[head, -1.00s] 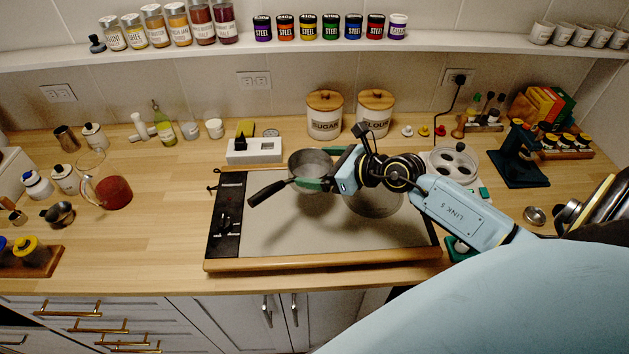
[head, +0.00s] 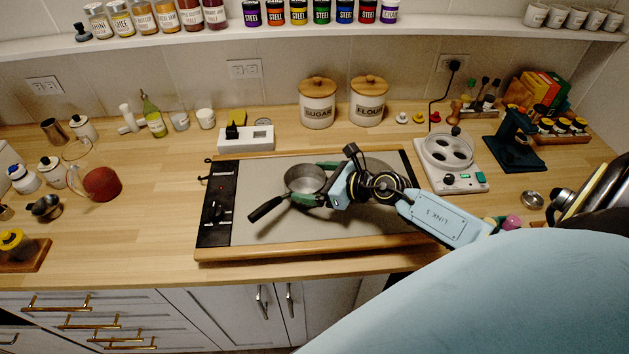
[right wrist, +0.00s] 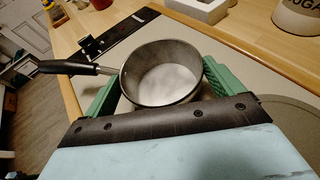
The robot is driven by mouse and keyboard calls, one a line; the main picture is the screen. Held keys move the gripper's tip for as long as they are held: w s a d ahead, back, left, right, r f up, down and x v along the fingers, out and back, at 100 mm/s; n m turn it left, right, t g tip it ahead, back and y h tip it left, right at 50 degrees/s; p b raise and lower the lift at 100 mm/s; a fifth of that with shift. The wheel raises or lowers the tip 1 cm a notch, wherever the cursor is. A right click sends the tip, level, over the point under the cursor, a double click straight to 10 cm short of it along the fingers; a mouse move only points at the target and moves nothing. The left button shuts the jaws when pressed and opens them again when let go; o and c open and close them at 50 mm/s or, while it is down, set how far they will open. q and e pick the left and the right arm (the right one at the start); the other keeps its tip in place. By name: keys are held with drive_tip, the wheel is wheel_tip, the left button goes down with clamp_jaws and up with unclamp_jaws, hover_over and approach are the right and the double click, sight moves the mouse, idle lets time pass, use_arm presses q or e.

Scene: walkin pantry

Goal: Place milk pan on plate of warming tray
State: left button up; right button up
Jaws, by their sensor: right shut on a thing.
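The milk pan (head: 304,179), a small grey metal pan with a black handle, is over the grey plate (head: 330,230) of the warming tray (head: 217,212). It is upright, its handle pointing to the front left. My right gripper (head: 314,185) is shut on the pan's body; in the right wrist view its green fingers lie on either side of the pan (right wrist: 163,82). I cannot tell whether the pan's base touches the plate; the gripper hides part of its right side. My left gripper is not in view.
Sugar (head: 317,103) and flour (head: 368,101) canisters stand behind the tray. A white device with round wells (head: 450,160) stands to its right. A white box (head: 246,139) stands behind its left part. A red-bodied jug (head: 102,184) is at the left. The plate's front part is bare.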

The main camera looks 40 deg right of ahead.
drive_tip(key=shift+f, duration=0.1)
drive_tip(key=o, duration=0.9)
drive_tip(key=shift+s+r, duration=0.1)
drive_tip(key=shift+r, duration=0.15)
drive_tip(key=shift+b+v, duration=0.6)
drive_tip(key=shift+v, duration=5.3)
